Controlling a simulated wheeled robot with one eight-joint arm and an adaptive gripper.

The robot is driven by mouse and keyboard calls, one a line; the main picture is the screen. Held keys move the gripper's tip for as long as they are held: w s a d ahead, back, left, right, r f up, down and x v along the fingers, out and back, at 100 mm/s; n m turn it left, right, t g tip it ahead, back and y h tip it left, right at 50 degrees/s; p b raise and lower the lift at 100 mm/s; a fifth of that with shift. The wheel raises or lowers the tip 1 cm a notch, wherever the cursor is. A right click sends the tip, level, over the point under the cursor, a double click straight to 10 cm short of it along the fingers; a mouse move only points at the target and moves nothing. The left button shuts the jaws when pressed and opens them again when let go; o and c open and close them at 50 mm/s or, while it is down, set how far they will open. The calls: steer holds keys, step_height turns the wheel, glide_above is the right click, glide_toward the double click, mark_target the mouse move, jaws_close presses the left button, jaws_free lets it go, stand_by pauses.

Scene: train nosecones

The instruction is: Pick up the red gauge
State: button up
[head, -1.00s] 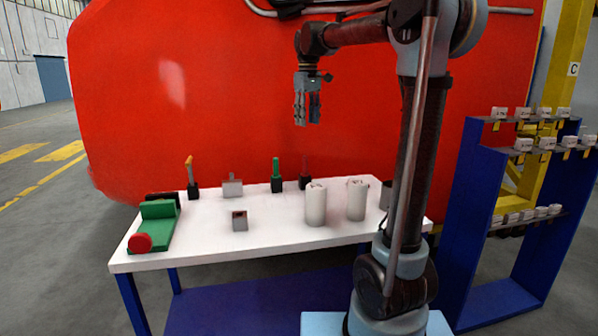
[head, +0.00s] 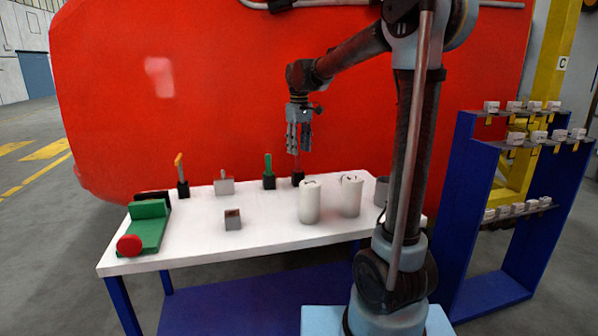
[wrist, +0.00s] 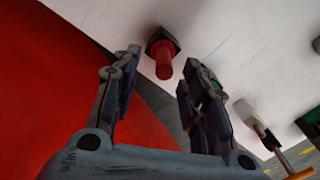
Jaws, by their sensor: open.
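The red gauge (head: 297,167) stands upright in a black square base at the back edge of the white table. In the wrist view, its red shaft (wrist: 164,66) and dark base show between the fingertips, beyond them. My gripper (head: 298,150) is open and empty, pointing down above the gauge. In the head view the fingers overlap the gauge's upper part. In the wrist view my gripper (wrist: 157,70) has a finger on each side of the red shaft, with no visible contact.
A green gauge (head: 268,165) stands just left of the red one. An orange-handled gauge (head: 181,172) and a grey block (head: 224,186) stand farther left. White cylinders (head: 310,203) stand in front to the right. A large red nosecone (head: 200,90) rises close behind the table.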

mark_target(298, 170)
steer(key=shift+a+f, duration=0.15)
steer(key=shift+f, duration=1.2)
steer(key=shift+a+f, duration=0.15)
steer(key=shift+f, duration=1.15)
jaws_close()
